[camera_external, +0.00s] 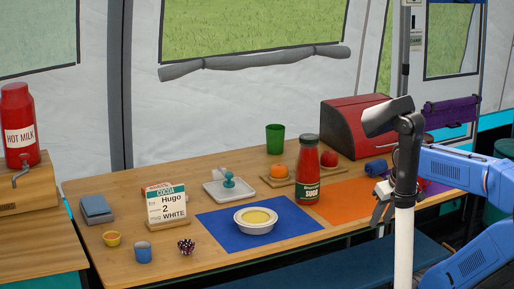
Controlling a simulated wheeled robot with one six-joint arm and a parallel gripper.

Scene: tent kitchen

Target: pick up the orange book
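I cannot make out a clear orange book in this view. A flat orange sheet (345,202) lies on the right part of the wooden table, and I cannot tell whether it is a mat or a book. My gripper (381,217) hangs over the right end of this sheet with its dark fingers pointing down. It is small and partly hidden by a white pole, so its opening is unclear. I see nothing held in it.
A red sauce bottle (308,172) stands at the orange sheet's left end. A blue mat (222,221) carries a white bowl (256,221). A red bread box (354,125) stands behind. A white pole (404,250) rises in front of my arm.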

